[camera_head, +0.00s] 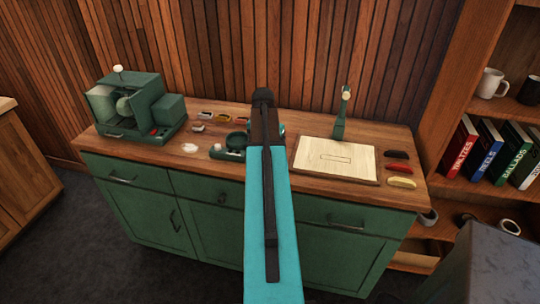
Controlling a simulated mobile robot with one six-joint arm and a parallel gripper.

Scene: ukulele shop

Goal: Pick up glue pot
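My teal arm reaches up the middle of the view over the green workbench (100,163). Its dark far end stands in front of the bench's back edge and the wall. I cannot make out my gripper or its fingers, which the arm seems to hide. Just left of the arm is a dark green round, open-topped thing (236,140) on a small green stand or tray (222,153). It may be the glue pot, but I cannot tell. Part of another green thing (281,129) shows at the arm's right side, mostly hidden.
A green machine (128,106) fills the bench's left end. Right of my arm lies a pale board (318,160), with a green upright stand (341,118) behind it. Small coloured pieces (398,168) lie at the right edge. A wooden shelf with books (487,143) stands at right.

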